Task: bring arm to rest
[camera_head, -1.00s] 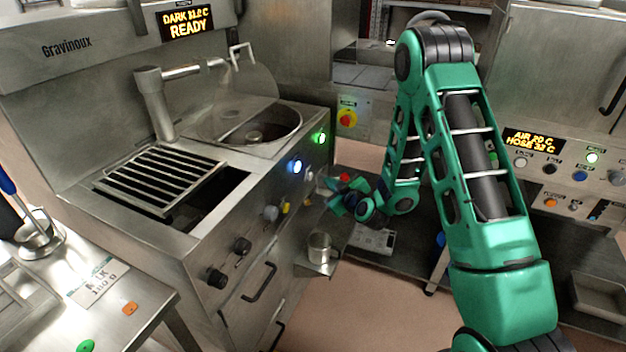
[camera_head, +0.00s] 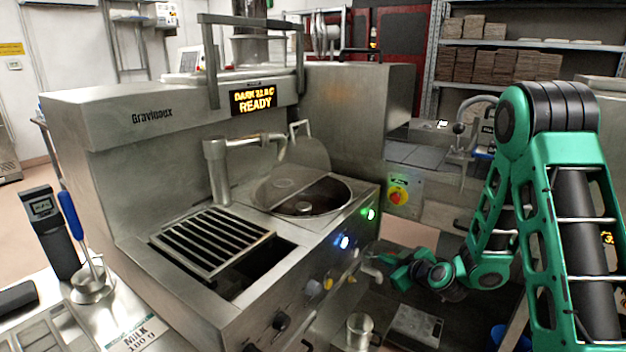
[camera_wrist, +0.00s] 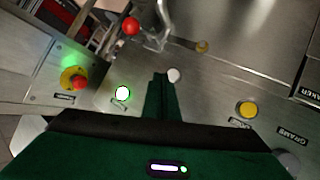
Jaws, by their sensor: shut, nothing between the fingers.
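My green arm is folded at the right of the head view. My gripper (camera_head: 388,272) is at its lower end, in front of the right side of the steel machine marked Gravinoux (camera_head: 150,120). In the wrist view the gripper's green fingers (camera_wrist: 161,90) are together with nothing between them. They point at a steel panel with a lit button (camera_wrist: 123,93), a white button (camera_wrist: 174,75) and a yellow button (camera_wrist: 248,110). Whether the fingertips touch the panel cannot be told.
A steel cup (camera_head: 360,330) stands low by the machine's front. A red and yellow switch (camera_head: 398,196) is on the panel behind the arm. A worktable with a Milk label (camera_head: 137,333) is at lower left. Shelves with stacked boxes (camera_head: 505,65) stand at the back right.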

